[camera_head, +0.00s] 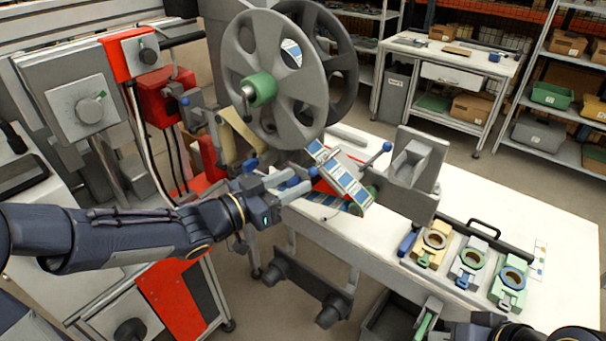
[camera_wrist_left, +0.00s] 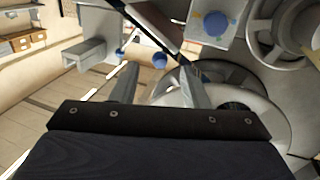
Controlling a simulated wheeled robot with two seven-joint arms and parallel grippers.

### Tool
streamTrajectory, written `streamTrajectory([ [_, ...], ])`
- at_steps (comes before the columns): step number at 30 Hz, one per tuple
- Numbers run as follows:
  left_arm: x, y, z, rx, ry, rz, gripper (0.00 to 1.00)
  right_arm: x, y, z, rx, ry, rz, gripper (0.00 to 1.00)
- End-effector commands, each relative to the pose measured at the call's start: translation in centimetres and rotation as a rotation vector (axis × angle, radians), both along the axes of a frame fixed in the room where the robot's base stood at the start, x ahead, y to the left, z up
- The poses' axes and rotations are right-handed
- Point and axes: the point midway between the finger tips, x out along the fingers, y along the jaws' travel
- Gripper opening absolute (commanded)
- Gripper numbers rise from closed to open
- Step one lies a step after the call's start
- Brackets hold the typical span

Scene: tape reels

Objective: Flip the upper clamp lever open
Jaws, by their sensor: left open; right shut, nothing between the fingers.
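My left gripper (camera_head: 293,186) is open and empty in front of the splice area below the big grey reel (camera_head: 275,70). In the left wrist view its fingers (camera_wrist_left: 158,84) stand apart, with a blue ball knob (camera_wrist_left: 160,61) beyond the gap and another blue knob (camera_wrist_left: 120,52) to its left. In the head view a lever with a blue ball end (camera_head: 387,146) sticks up right of the blue-and-white strip (camera_head: 340,180). Another blue knob (camera_head: 250,165) is left of the strip. I cannot tell which lever is the upper clamp. My right arm shows at the bottom right; its fingertips are unclear.
A grey bracket (camera_head: 410,175) stands right of the strip. A tray with several ring-topped blocks (camera_head: 470,262) lies on the white table (camera_head: 555,225). A red box (camera_head: 165,97) and control panel (camera_head: 85,105) are at left. A dark bin (camera_head: 385,320) is below.

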Motion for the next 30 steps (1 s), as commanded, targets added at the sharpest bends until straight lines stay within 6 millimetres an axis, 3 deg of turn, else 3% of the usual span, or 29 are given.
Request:
streamTrajectory([
  [8,2.3,-2.9,0.0,0.001,0.001,0.0,0.41,0.0,0.0,0.6,0.0,0.0,0.0,0.0],
  [18,2.7,-3.2,0.0,0.002,0.0,0.003,0.41,0.0,0.0,0.6,0.0,0.0,0.0,0.0],
  [27,2.7,-3.2,0.0,0.002,0.0,0.003,0.03,0.0,0.0,0.6,0.0,0.0,0.0,0.0],
  [30,2.7,-3.2,0.0,0.002,0.0,0.003,0.0,0.0,0.0,0.6,0.0,0.0,0.0,0.0],
])
